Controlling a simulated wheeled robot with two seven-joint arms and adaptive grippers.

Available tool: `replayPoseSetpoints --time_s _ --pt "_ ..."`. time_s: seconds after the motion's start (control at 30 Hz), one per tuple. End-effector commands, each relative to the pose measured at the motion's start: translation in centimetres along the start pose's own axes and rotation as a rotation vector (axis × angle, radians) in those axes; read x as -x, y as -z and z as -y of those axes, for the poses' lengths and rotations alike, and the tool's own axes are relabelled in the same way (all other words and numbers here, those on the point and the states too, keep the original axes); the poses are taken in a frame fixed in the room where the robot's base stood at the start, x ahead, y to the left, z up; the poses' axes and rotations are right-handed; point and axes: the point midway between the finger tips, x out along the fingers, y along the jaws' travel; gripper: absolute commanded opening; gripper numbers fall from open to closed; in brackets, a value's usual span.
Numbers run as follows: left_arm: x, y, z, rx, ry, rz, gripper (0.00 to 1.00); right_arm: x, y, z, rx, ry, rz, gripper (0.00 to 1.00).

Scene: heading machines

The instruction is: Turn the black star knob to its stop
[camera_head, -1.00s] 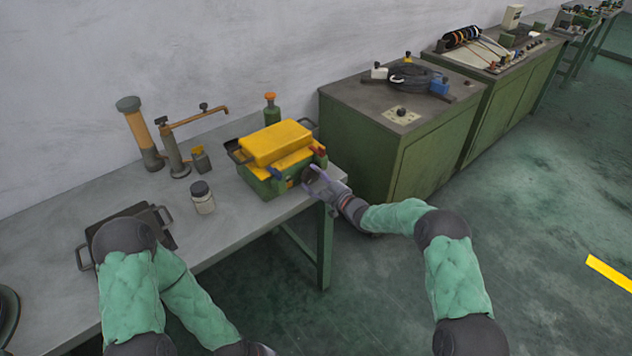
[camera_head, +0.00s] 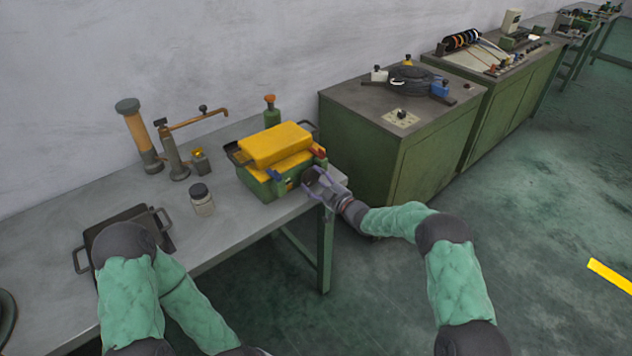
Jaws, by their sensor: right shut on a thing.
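The green and yellow machine (camera_head: 275,158) stands at the right end of the grey workbench. A small dark round shape on its right end, facing my right gripper, looks like the black star knob (camera_head: 308,175); its lobes are too small to make out. My right gripper (camera_head: 313,181) reaches in from the right, with its pale purple fingers shut around the knob and partly hiding it. My left arm hangs at the lower left, and its gripper is out of the picture.
A green cabinet (camera_head: 385,150) stands just beyond my right gripper. The floor at the right is clear.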

Motion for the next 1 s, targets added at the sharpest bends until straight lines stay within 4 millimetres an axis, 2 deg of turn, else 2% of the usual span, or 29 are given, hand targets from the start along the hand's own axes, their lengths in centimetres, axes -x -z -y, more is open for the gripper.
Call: replayPoseSetpoints --time_s 0.03,0.07,0.13,0.5,0.63,0.77,1.0 --pt "0.0 0.0 0.0 0.000 0.000 0.000 0.41 -0.2 0.6 -0.1 0.006 0.001 -0.010 0.37" --pt "0.0 0.0 0.0 0.000 0.000 0.000 0.41 -0.2 0.6 -0.1 0.006 0.001 -0.010 0.72" --pt "0.0 0.0 0.0 0.000 0.000 0.000 0.41 -0.2 0.6 -0.1 0.006 0.000 -0.010 0.92" --pt "0.0 0.0 0.0 0.000 0.000 0.000 0.41 0.0 0.2 -0.1 0.003 0.000 -0.004 0.93" --pt "0.0 0.0 0.0 0.000 0.000 0.000 0.41 0.7 0.2 -0.1 0.002 -0.001 -0.003 0.93" --pt "0.0 0.0 0.0 0.000 0.000 0.000 0.41 2.5 0.2 -0.2 0.002 -0.003 -0.002 0.93" --pt "0.0 0.0 0.0 0.000 0.000 0.000 0.41 7.4 0.1 -0.2 0.002 -0.002 -0.002 0.93"
